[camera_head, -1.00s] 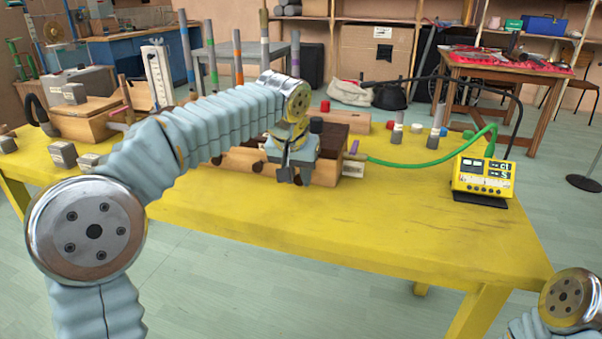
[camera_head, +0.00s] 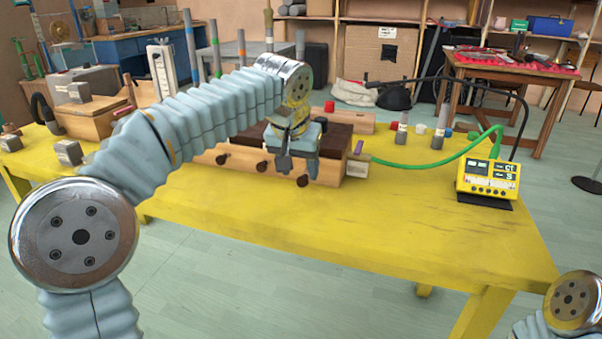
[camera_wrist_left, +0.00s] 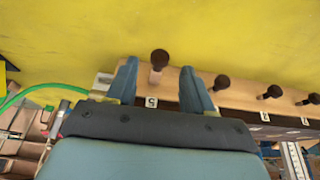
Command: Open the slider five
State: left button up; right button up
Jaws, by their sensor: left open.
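The slider five is marked by a label "5" (camera_wrist_left: 151,102) on the edge of the wooden box (camera_head: 325,172). Its dark round knob (camera_head: 302,181) sticks out at the right end of the box's front; it also shows in the left wrist view, on a pale stem (camera_wrist_left: 159,60). My left gripper (camera_head: 297,166) is open and points down at the box front. In the left wrist view the knob lies between its two blue fingers (camera_wrist_left: 160,84), with a gap on each side. Whether the knob is level with the fingertips is unclear. My right gripper is out of frame.
More dark knobs (camera_head: 261,166) line the box front to the left. A green cable (camera_head: 430,162) runs from the box's right side to a yellow meter (camera_head: 487,180). The yellow table (camera_head: 400,225) is bare in front of the box.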

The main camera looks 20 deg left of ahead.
pick_arm(q)
jog(key=p+v, duration=0.1)
jog(key=v, duration=0.9)
jog(key=shift+s+r+p, duration=0.2)
jog(key=shift+r+p, duration=0.05)
jog(key=shift+p, duration=0.05)
